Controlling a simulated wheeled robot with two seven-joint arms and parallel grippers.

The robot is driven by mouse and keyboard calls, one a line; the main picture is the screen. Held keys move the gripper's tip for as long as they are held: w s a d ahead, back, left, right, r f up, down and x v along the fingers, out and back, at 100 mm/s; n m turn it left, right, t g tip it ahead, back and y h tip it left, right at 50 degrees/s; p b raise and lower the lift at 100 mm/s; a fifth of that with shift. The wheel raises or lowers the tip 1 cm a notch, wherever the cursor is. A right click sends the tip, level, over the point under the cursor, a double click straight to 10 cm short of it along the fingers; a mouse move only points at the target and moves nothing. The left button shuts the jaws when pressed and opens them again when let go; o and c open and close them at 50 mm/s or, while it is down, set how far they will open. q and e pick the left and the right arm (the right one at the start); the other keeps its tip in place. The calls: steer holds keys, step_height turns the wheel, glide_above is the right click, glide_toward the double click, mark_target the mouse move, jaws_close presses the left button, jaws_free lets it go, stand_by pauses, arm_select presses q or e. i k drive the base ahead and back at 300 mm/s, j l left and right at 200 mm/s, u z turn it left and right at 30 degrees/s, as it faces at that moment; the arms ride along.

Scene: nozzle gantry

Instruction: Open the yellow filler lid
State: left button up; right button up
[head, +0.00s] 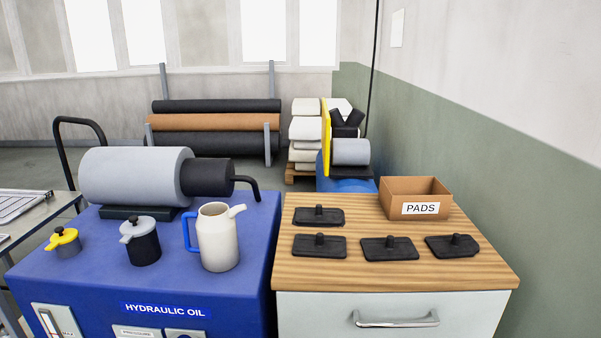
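The yellow filler lid (62,237) sits on a short grey filler neck (68,251) at the left of the blue hydraulic oil unit's top (100,269). The lid looks shut, lying flat over the neck, with a small dark knob on it. Neither of my grippers is in the head view, so their state and position do not show.
A dark canister with a grey lid (142,242) and a white jug with a blue handle (217,238) stand right of the filler. A grey motor (136,176) lies behind. A wooden-topped cabinet (480,275) holds several black pads and a cardboard box (412,200).

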mark_target(61, 235)
steer(key=u, duration=1.35)
